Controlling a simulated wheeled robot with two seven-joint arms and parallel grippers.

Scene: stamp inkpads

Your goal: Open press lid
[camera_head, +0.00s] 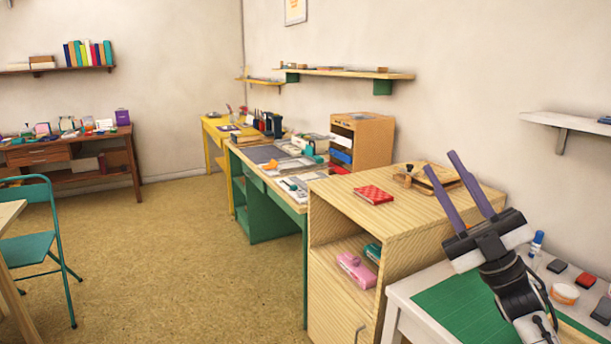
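A small wooden press (408,181) with dark and brass-coloured fittings sits on top of the light wood cabinet (345,207), towards the back. It is small here and partly behind my fingers, so I cannot tell how its lid stands. My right gripper (441,162) comes in from the lower right with two long purple fingers spread apart and nothing between them. Its fingertips overlap the press's right part in the picture; I see no clear contact. My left gripper is out of view.
A red patterned box (374,195) lies on the cabinet top near the press. Pink (356,270) and teal items sit on the shelf below. A white table with a green mat (455,305), ink pads and a tape roll (564,293) stands at right.

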